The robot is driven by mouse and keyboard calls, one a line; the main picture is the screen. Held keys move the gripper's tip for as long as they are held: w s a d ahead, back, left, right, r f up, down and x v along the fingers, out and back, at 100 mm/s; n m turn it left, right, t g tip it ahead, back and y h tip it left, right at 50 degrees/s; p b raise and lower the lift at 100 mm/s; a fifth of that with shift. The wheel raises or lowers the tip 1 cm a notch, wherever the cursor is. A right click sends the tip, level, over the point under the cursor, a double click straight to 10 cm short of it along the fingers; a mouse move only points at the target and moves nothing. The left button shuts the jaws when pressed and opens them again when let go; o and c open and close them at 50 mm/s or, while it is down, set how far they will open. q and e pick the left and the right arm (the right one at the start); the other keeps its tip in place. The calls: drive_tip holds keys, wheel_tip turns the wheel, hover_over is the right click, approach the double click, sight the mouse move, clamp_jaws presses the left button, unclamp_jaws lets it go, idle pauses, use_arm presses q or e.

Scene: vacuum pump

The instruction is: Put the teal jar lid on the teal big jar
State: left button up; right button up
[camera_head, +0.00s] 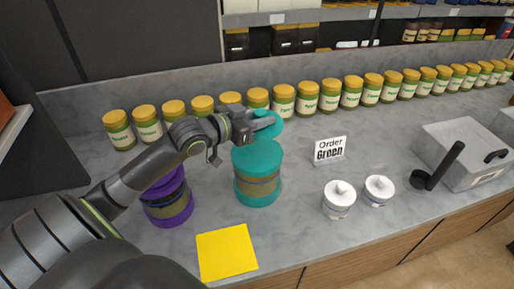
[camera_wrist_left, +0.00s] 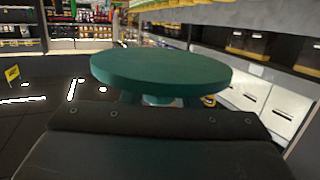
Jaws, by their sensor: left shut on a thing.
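The teal big jar (camera_head: 257,179) stands upright on the counter near the middle of the head view, with a brownish band around its body. My left gripper (camera_head: 258,123) is shut on the teal jar lid (camera_head: 269,127), which is above and slightly behind the jar's top in the head view. The gap between lid and jar is hard to judge. In the left wrist view the lid (camera_wrist_left: 160,72) is a wide, flat teal disc just beyond the gripper body. The gripper's fingertips are mostly hidden. My right gripper is not in view.
A purple jar (camera_head: 168,200) stands left of the teal jar, below my left arm. A yellow sheet (camera_head: 226,251) lies in front. Two white lidded jars (camera_head: 339,199) and an order sign (camera_head: 329,150) are to the right. Several yellow-capped jars (camera_head: 283,101) line the back.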

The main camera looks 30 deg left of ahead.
use_arm(q)
drive_tip(key=shift+a+r, duration=0.1)
drive_tip(key=shift+a, duration=0.2)
drive_tip(key=shift+a+f, duration=0.15)
drive_tip(key=shift+f, duration=0.15)
hover_over(257, 152)
wheel_tip(257, 152, down, 5)
drive_tip(key=shift+f, duration=0.1)
wheel_tip(257, 152, down, 4)
drive_tip(key=shift+f, duration=0.1)
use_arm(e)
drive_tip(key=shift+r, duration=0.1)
use_arm(q)
drive_tip(key=shift+f, duration=0.15)
drive_tip(key=o, duration=1.1)
drive_tip(key=shift+c, duration=0.2)
